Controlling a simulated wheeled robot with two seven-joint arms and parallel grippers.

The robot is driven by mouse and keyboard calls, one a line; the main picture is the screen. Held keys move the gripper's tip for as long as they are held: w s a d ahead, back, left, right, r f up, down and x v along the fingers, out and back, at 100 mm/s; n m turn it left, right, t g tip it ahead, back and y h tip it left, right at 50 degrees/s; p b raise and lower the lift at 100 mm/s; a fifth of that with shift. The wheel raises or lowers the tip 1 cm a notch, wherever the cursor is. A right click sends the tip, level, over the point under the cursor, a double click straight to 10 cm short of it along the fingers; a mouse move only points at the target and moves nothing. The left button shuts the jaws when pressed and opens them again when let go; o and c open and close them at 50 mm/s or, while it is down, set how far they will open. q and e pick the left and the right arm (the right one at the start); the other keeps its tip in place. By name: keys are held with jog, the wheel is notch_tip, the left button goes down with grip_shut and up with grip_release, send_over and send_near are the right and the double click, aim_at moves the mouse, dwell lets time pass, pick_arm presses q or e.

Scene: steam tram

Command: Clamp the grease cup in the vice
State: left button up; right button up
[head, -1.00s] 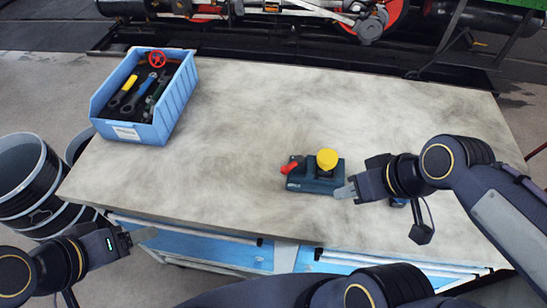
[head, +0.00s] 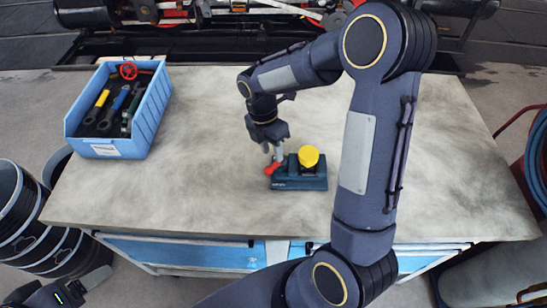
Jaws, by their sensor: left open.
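The dark teal vice (head: 310,184) stands on the bench, right of its middle. The yellow grease cup (head: 309,156) sits upright at the vice's top; whether the jaws touch it I cannot tell. The vice's red handle (head: 271,169) sticks out at its left end. My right gripper (head: 278,154) points down just above and behind the handle; its fingertips look close to it or touching, and their gap is not clear. My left gripper (head: 102,280) is open and empty at the lower left, off the bench's front edge.
A blue bin (head: 118,149) with tools and a red wheel stands at the bench's back left. Black drums (head: 30,215) stand on the floor at left. The bench top (head: 200,190) between bin and vice is clear. Steam tram parts lie behind the bench.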

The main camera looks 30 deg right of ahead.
aim_at(275, 163)
jog(key=shift+s+d+f, duration=0.1)
jog(key=shift+s+f, duration=0.1)
jog(key=shift+f, duration=0.85)
jog(key=shift+s+d+f, duration=0.1)
jog(key=shift+s+f, duration=0.1)
jog(key=shift+f, duration=0.8)
grip_shut()
